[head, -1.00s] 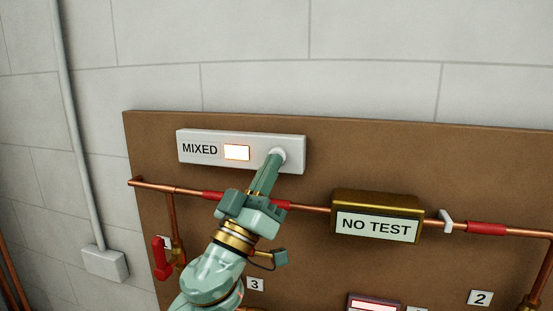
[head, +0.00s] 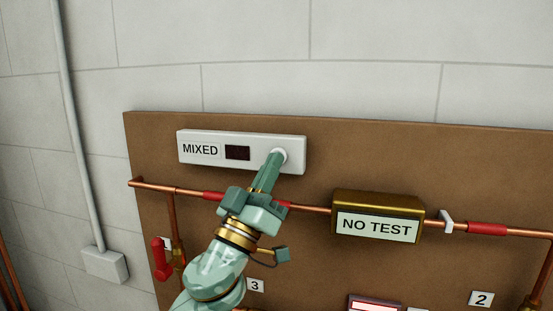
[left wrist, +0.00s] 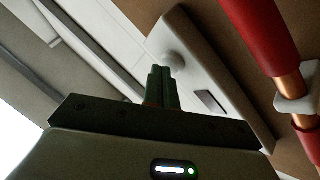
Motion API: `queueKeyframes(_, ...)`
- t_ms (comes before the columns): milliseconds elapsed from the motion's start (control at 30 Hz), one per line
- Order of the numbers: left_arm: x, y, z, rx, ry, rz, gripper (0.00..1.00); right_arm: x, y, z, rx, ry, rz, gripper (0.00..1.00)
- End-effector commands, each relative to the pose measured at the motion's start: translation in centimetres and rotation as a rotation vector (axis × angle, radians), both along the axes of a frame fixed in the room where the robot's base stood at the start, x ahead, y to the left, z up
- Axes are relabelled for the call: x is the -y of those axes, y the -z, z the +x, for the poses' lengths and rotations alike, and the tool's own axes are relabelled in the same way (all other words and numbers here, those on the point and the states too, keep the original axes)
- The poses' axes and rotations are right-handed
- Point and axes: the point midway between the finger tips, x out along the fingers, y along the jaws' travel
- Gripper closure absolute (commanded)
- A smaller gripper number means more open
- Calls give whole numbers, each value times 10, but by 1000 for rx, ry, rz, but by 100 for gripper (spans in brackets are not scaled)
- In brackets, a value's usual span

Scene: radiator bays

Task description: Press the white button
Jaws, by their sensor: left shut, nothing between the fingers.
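The white button (head: 281,155) is a round knob at the right end of a white panel (head: 290,142) labelled MIXED, which is fixed to a brown board. The panel's small window (head: 237,153) is dark. My left gripper (head: 275,158) is shut and empty, with its fingertips at the button and covering part of it; I cannot tell whether they touch. In the left wrist view the shut fingertips (left wrist: 160,70) lie close to the button (left wrist: 174,60), and the panel (left wrist: 213,70) runs down to the right. My right gripper is not in view.
A copper pipe (head: 310,209) with red sleeves crosses the board just below the panel, behind my left gripper. A brass NO TEST box (head: 376,215) sits on it at the right. A red-handled valve (head: 160,258) is at the lower left. The wall above is clear.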

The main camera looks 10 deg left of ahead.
Motion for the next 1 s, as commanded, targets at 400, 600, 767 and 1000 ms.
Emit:
queueKeyframes(400,0,0,1,0,-1,0,100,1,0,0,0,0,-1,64)
queueKeyframes(600,0,0,-5,-1,0,-1,100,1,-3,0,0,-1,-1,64)
queueKeyframes(767,-1,0,-14,-1,0,-1,100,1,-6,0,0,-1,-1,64)
queueKeyframes(1000,-1,1,-17,0,-1,0,100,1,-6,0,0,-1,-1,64)
